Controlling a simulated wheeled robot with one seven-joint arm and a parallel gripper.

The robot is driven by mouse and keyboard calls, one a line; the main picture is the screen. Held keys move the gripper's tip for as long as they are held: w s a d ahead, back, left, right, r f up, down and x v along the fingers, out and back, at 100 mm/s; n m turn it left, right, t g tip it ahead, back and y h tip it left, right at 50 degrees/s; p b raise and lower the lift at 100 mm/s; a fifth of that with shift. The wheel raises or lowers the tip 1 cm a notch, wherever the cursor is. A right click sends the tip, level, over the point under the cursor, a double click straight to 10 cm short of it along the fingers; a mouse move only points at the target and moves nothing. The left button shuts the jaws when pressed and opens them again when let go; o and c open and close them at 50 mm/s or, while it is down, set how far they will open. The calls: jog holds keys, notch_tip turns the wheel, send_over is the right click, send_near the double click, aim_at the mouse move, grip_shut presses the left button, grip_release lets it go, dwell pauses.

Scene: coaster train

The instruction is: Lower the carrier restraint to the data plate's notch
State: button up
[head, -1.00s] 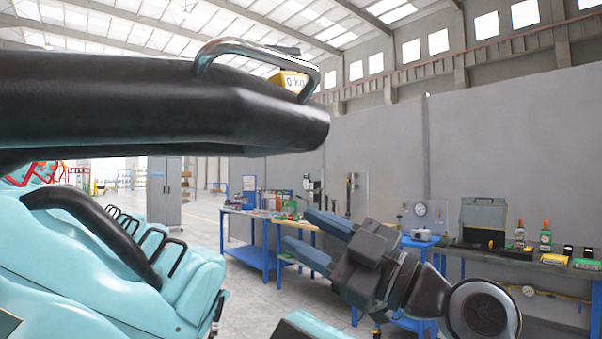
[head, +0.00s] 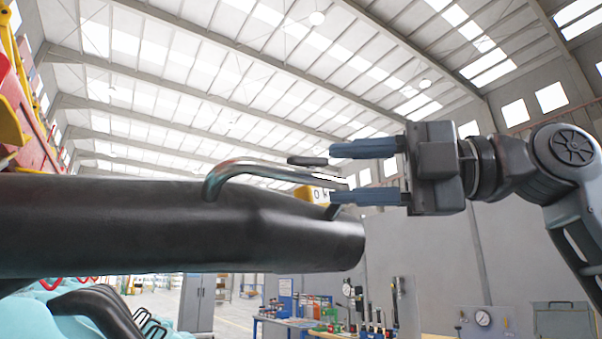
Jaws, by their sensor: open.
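The carrier restraint, a thick black padded bar (head: 180,232), runs across the left half of the head view, raised above the teal seats. A chrome grab handle (head: 235,168) rises from its top near the right end. My gripper (head: 335,173) is open, its two blue fingers pointing left, one above the other. The fingertips are at the handle's right end in the picture; whether they touch it cannot be told. No notch can be made out.
Teal seats (head: 60,312) with black bars lie below the restraint at lower left. Red and yellow structure (head: 12,110) stands at far left. A workbench with bottles and tools (head: 300,322) and a grey cabinet (head: 197,302) are behind. The space above the restraint is open.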

aim_at(307, 176)
jog(key=a, duration=0.3)
jog(key=w+a+p, duration=0.1)
jog(key=a, duration=0.2)
jog(key=shift+w+a+r, duration=0.1)
jog(key=shift+w+a, duration=0.05)
jog(key=shift+a, duration=0.2)
jog(key=shift+c, duration=0.2)
grip_shut()
